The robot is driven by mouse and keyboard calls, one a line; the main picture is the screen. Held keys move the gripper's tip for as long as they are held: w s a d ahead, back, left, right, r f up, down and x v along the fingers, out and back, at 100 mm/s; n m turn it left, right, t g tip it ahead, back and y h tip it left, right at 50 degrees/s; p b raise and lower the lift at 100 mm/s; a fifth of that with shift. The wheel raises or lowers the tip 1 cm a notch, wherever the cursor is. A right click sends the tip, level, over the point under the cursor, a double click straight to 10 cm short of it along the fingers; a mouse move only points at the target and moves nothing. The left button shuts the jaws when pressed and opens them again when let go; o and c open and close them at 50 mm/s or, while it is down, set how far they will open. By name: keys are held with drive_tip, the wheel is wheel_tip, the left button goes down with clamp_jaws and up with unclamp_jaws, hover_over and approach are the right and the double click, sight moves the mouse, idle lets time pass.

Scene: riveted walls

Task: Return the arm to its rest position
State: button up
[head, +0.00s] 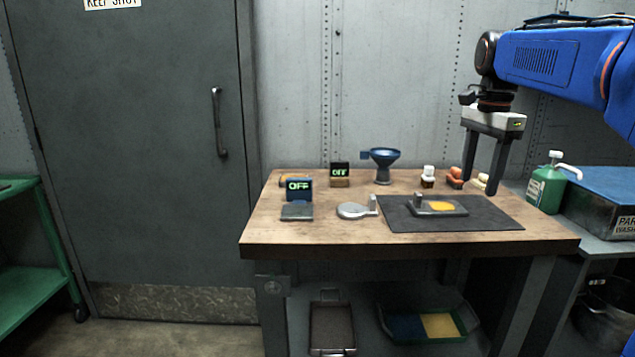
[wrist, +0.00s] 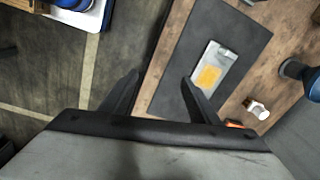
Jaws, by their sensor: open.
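My gripper (head: 481,192) hangs from the blue arm above the right part of the wooden workbench (head: 330,205). Its two dark fingers point down, apart, with nothing between them. In the wrist view the open fingers (wrist: 160,85) also show empty, over the bench's edge and the dark mat. The dark mat (head: 395,222) lies on the bench, with a grey metal fixture (head: 458,210) holding a yellow piece (head: 440,206) on it. The fixture also shows in the wrist view (wrist: 219,57).
A green pump bottle (head: 545,185) and a parts-washer box (head: 595,205) stand at right, near the gripper. A grey door (head: 130,150) is at left. Space above the bench's left is clear.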

drive_tip(key=s+a+f+n+t, duration=0.2)
drive_tip(key=s+f+n, duration=0.5)
drive_tip(key=s+f, duration=0.5)
drive_tip(key=s+a+f+n+t, duration=0.2)
drive_tip(key=s+a+f+n, duration=0.3)
drive_tip(key=s+f, duration=0.8)
drive_tip(key=s+n, duration=0.2)
drive_tip(key=n, duration=0.1)
drive_tip(key=shift+s+f, duration=0.2)
drive_tip(key=shift+s, duration=0.05)
